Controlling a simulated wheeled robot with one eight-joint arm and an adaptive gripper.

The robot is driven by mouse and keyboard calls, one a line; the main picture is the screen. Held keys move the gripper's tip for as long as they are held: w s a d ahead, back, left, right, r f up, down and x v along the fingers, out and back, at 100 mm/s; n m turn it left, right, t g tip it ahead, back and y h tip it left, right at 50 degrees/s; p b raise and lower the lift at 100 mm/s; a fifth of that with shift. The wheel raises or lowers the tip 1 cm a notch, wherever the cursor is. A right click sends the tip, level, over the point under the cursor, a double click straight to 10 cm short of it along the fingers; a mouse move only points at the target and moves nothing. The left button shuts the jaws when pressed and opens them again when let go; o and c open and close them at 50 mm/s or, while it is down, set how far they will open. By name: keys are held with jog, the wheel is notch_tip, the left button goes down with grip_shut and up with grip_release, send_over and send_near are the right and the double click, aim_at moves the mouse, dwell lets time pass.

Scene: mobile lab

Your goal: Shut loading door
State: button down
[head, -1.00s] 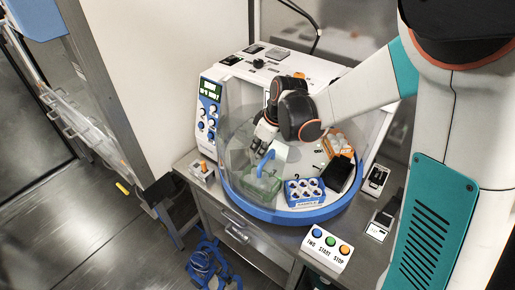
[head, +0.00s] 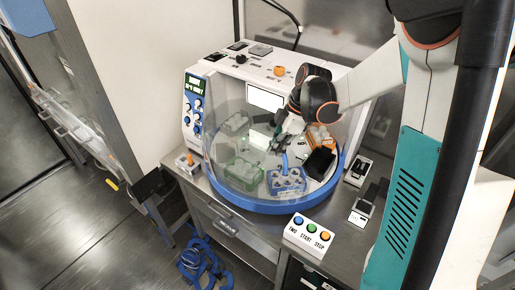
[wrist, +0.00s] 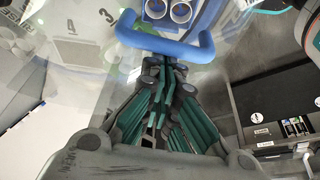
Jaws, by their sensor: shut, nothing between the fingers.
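The loading door (head: 226,150) is a clear curved panel on the round blue-rimmed chamber (head: 262,207). It spans the left and front, and the right side of the chamber looks open. Its blue handle (head: 285,163) stands up in front of the blue rack in the head view. My gripper (head: 277,143) is at the chamber, close behind the handle. In the wrist view my gripper (wrist: 165,65) has its fingers together and empty, just beside the U-shaped blue handle (wrist: 160,46). Whether they touch it cannot be told.
Inside are a green rack (head: 243,174), a blue rack (head: 288,183), a black box (head: 318,163) and an orange rack (head: 321,137). A button box (head: 308,236) stands at the bench front. Small devices (head: 358,170) sit to the right.

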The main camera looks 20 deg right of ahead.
jog(key=w+d+n+b, duration=0.1)
jog(key=w+d, duration=0.1)
jog(key=d, duration=1.6)
jog(key=shift+d, duration=0.2)
jog(key=shift+w, duration=0.1)
